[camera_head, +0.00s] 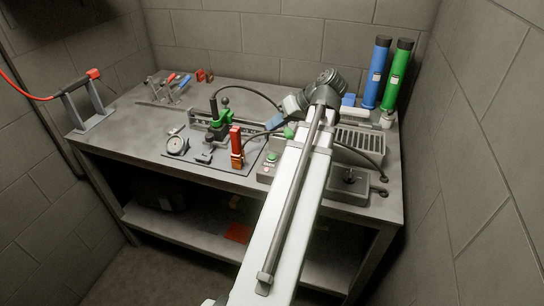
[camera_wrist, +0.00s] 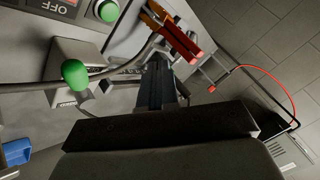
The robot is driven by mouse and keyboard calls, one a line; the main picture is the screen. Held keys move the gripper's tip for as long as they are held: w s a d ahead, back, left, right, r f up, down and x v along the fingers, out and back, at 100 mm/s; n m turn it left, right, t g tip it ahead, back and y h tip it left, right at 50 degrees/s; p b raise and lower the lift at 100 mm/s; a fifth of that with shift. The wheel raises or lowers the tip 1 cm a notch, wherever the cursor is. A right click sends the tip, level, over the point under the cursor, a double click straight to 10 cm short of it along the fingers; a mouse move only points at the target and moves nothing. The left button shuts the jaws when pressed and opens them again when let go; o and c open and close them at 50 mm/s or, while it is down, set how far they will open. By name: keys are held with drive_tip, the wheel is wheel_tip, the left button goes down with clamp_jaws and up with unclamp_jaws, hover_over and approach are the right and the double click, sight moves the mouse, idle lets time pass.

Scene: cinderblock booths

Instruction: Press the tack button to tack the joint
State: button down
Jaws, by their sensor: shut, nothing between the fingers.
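A green mushroom-headed button (camera_wrist: 75,73) stands on a small grey box in the wrist view; it also shows in the head view (camera_head: 289,132). I cannot read a tack label on either. My gripper (camera_wrist: 157,66) is shut and empty, above the bench and apart from both buttons. In the head view, my wrist hangs over the bench near the mushroom button, and my arm hides part of the panel.
An orange-red clamp (camera_head: 236,147) stands upright left of the panel. A green-handled fixture (camera_head: 219,119) and a round dial (camera_head: 177,146) are farther left on the bench (camera_head: 120,130). Blue (camera_head: 376,72) and green (camera_head: 396,75) tubes stand at the back right, by the wall.

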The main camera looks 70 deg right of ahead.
sight(275, 156)
drive_tip(key=shift+f, duration=4.1)
drive_tip(key=shift+f, duration=0.15)
drive_tip(key=shift+f, duration=0.3)
drive_tip(key=shift+f, duration=0.4)
drive_tip(key=shift+r, duration=0.85)
drive_tip(key=shift+r, duration=0.15)
drive_tip(key=shift+r, duration=2.35)
